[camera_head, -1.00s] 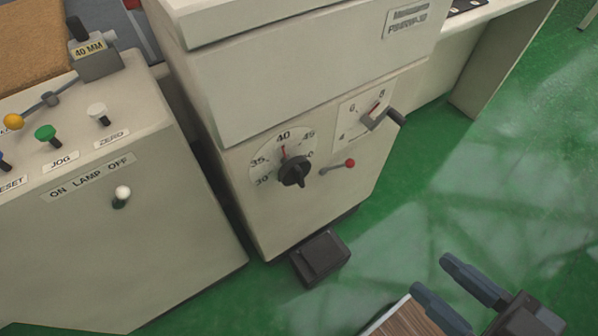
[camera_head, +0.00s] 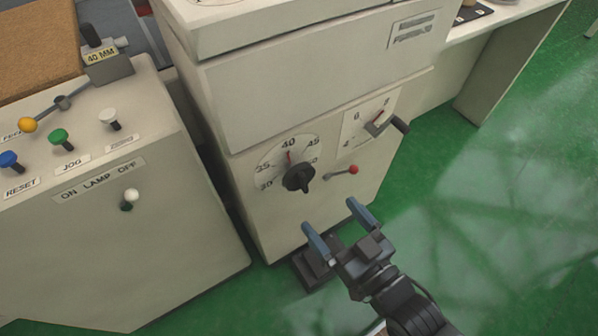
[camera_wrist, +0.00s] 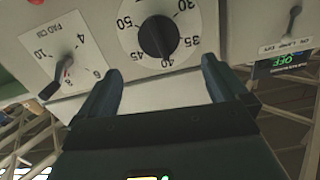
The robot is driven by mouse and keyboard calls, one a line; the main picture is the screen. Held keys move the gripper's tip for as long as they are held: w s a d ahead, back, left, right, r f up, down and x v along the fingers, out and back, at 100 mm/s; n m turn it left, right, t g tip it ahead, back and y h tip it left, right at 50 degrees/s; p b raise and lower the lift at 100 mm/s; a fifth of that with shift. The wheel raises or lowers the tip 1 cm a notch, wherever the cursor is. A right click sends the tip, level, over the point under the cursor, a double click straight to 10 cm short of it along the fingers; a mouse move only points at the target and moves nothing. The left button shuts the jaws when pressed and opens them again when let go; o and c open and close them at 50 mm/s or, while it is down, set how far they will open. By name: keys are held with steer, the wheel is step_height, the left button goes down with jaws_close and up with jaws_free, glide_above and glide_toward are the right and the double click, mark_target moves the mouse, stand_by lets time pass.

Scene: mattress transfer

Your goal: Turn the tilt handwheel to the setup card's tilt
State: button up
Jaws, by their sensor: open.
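The round dial (camera_head: 266,158) marked in steps from 30 to 50 is on the front of the cream machine. At its middle is a black handwheel (camera_head: 298,177), with a red pointer near 40. The handwheel also shows in the wrist view (camera_wrist: 158,37), upside down, just beyond the fingers and between them. My gripper (camera_head: 332,217) is open and empty, below and to the right of the handwheel, apart from it. It also shows in the wrist view (camera_wrist: 162,72). I see no readable setup card.
A second dial with a grey crank (camera_head: 385,126) is to the right. A red-knobbed lever (camera_head: 352,170) sits between. A control console (camera_head: 80,240) with several push buttons and a lamp switch (camera_head: 130,197) stands at left. A black pedal (camera_head: 314,268) is on the floor. Green floor is open at right.

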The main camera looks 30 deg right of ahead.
mark_target(306, 186)
steer(key=w, duration=0.5)
steer(key=shift+d+f, duration=0.15)
steer(key=shift+f, duration=0.25)
steer(key=shift+w+d+p, duration=0.1)
steer(key=shift+w+p, duration=0.3)
steer(key=shift+w, duration=3.5)
steer(key=c, duration=1)
steer(key=shift+o, duration=0.2)
